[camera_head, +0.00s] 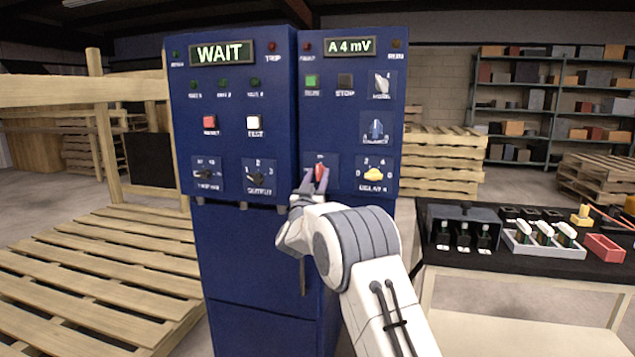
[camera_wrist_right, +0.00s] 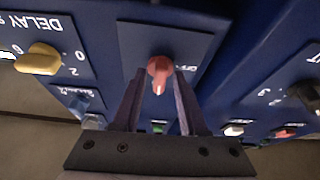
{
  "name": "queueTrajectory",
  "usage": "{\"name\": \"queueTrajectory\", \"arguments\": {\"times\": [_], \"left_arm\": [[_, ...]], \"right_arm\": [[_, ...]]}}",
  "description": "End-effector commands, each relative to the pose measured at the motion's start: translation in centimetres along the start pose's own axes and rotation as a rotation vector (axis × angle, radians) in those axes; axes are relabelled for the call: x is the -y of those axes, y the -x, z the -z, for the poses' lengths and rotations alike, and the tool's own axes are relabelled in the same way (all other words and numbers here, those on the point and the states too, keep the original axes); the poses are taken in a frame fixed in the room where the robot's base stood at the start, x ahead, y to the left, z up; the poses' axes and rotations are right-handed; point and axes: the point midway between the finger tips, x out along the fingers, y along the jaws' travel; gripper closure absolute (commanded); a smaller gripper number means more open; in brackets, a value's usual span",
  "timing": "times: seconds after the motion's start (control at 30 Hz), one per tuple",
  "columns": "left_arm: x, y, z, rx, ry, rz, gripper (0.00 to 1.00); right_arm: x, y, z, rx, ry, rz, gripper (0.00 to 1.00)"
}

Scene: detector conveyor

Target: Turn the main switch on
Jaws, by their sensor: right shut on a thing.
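The main switch appears to be the red rotary knob (camera_head: 320,170) low on the right half of the blue cabinet (camera_head: 250,240). My right gripper (camera_head: 316,182) is at this knob, its fingers on either side and shut on it. In the right wrist view the red knob (camera_wrist_right: 160,72) sits between the two dark fingertips (camera_wrist_right: 160,82). A white mark on it points toward the bottom of that upside-down picture. The label beside the knob is too small to read surely. My left gripper is not in view.
A yellow delay knob (camera_head: 374,174) is close to the right, a black output knob (camera_head: 258,178) to the left. Displays read WAIT (camera_head: 221,53) and A 4 mV (camera_head: 349,47). A black-topped table (camera_head: 470,262) with trays stands right; a pallet (camera_head: 100,275) lies left.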

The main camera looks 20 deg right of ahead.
Motion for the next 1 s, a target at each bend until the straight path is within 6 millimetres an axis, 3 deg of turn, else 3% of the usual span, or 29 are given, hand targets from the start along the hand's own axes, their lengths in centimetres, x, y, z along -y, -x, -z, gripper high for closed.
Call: {"name": "queueTrajectory", "arguments": {"times": [0.67, 0.7, 1.0], "left_arm": [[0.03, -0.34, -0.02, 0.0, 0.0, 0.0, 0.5], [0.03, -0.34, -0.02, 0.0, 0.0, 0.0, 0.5], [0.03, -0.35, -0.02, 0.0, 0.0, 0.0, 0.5]], "right_arm": [[0.09, 0.03, -0.09, 0.003, -0.058, -0.023, 1.0], [0.09, 0.03, -0.09, 0.003, -0.058, -0.023, 0.51], [0.08, 0.17, -0.06, 0.002, -0.057, -0.023, 0.51]]}}
